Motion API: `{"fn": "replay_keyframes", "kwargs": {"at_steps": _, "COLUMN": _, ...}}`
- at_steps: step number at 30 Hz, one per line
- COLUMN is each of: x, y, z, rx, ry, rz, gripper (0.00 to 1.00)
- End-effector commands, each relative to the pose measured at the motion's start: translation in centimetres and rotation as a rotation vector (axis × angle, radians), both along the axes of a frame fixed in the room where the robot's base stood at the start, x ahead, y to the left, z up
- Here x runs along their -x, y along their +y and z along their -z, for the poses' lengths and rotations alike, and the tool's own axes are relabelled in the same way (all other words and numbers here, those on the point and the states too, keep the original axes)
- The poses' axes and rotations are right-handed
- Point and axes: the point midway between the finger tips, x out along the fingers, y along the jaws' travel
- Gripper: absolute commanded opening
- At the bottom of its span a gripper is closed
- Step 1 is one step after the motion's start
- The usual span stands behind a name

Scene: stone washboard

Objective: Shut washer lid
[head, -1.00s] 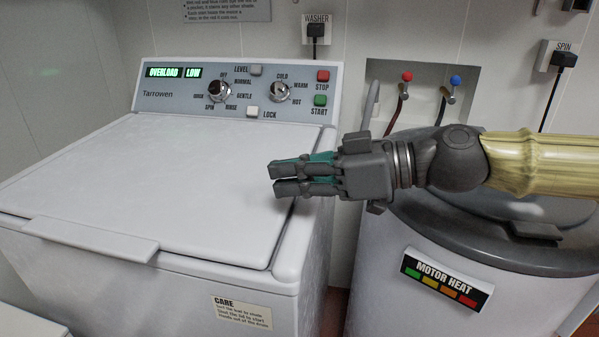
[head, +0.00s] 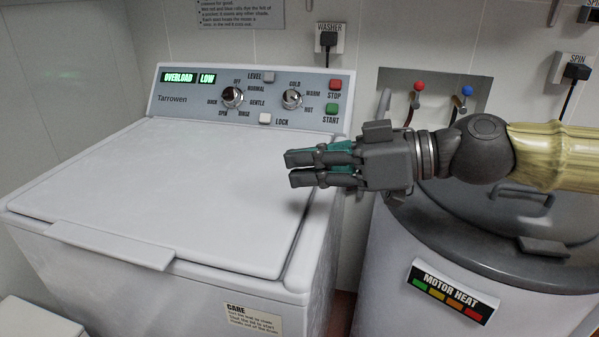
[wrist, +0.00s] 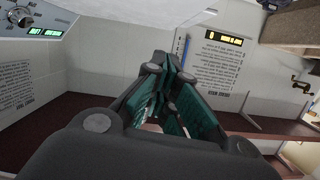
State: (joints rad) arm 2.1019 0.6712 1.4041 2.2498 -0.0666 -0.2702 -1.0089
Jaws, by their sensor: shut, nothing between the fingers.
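The white washer (head: 180,285) stands at the left in the head view. Its lid (head: 170,190) lies flat across the top, level with the rim, so it looks closed. A raised handle strip (head: 110,245) runs along the lid's front edge. My gripper (head: 288,168) is shut and empty. It points left in the head view, over the lid's right edge and apart from the handle strip. In the wrist view the gripper's dark fingers with green pads (wrist: 172,65) are close together; the lid does not show clearly there.
The washer's control panel (head: 245,98) reads OVERLOAD and LOW. A round spin tub with a grey lid (head: 475,235) stands at the right under my arm. Red and blue taps (head: 420,87) are on the back wall. Free air lies above the lid.

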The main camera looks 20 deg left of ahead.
Motion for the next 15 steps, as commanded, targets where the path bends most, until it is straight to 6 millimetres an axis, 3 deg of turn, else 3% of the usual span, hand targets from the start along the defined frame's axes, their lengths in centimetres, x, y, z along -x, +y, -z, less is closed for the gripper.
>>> {"fn": "replay_keyframes", "kwargs": {"at_steps": 15, "x": -1.3, "y": -7.0, "z": -1.5, "rx": -0.001, "ry": 0.002, "rz": 0.005, "gripper": 0.0}}
